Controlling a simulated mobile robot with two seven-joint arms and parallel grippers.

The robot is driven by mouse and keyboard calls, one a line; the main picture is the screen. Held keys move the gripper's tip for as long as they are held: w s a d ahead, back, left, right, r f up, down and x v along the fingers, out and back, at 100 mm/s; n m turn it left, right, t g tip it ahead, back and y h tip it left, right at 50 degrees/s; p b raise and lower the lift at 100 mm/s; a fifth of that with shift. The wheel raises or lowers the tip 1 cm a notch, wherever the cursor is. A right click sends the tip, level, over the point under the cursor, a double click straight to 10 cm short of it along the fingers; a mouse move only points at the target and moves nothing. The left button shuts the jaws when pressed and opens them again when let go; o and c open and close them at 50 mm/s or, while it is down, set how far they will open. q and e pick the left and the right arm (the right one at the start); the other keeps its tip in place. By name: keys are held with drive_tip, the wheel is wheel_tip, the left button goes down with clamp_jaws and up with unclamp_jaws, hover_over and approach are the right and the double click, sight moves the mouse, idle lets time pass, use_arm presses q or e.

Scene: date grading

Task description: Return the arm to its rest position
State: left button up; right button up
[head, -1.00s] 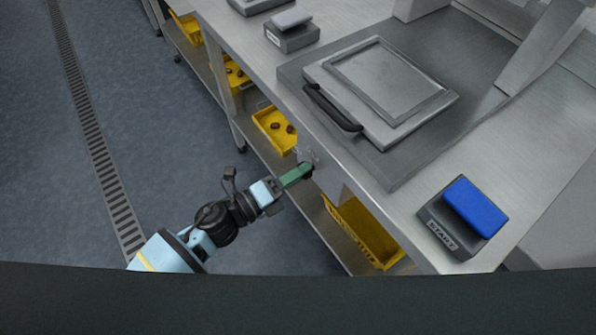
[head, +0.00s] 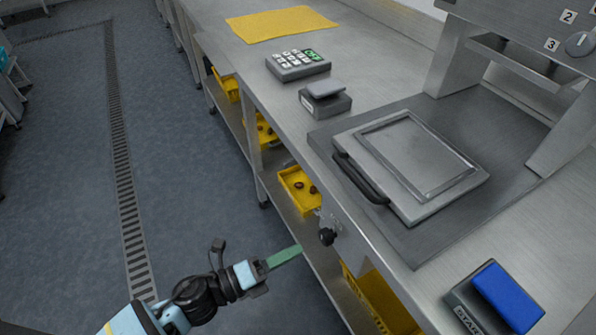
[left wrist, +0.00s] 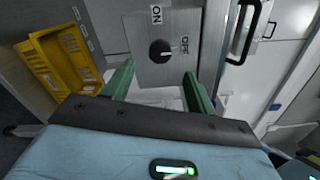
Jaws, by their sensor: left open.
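My left arm comes in from the bottom left in the head view. Its green-fingered left gripper (head: 298,249) points at the front of the steel bench and stands a little short of a black knob (head: 327,237). In the left wrist view the two fingers (left wrist: 158,70) are apart with nothing between them. The knob also shows there (left wrist: 160,51), beyond the fingertips, on a grey plate marked ON and OFF; I cannot tell which mark it points to. My right gripper is not in view.
The steel bench (head: 395,243) runs along the right, with a lidded press plate (head: 425,160), a blue START button (head: 507,296), a keypad (head: 298,65) and a yellow mat (head: 281,24). Yellow bins (head: 297,190) stand on the shelf below. The floor to the left is clear.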

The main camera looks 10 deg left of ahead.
use_arm(q)
drive_tip(key=s+a+f+n+g+y+p, duration=0.1)
drive_tip(key=s+a+n+y+p, duration=0.4)
drive_tip(key=s+n, duration=0.7)
drive_tip(key=s+a+f+n+y+p, duration=0.3)
drive_tip(key=s+a+n+y+p, duration=0.3)
drive_tip(key=s+n, duration=0.7)
drive_tip(key=a+n+y, duration=0.1)
drive_tip(key=a+n, duration=0.1)
drive_tip(key=n, duration=0.3)
drive_tip(key=shift+s+a+n+g+y, duration=0.25)
drive_tip(key=shift+a+n+g+y, duration=0.05)
drive_tip(key=shift+g, duration=0.1)
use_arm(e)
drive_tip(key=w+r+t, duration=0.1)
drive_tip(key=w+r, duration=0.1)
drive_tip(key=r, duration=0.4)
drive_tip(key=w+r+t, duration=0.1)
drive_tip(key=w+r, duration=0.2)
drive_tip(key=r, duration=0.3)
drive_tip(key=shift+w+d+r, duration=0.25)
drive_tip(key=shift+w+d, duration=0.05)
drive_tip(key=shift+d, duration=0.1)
use_arm(q)
drive_tip(key=shift+f, duration=0.1)
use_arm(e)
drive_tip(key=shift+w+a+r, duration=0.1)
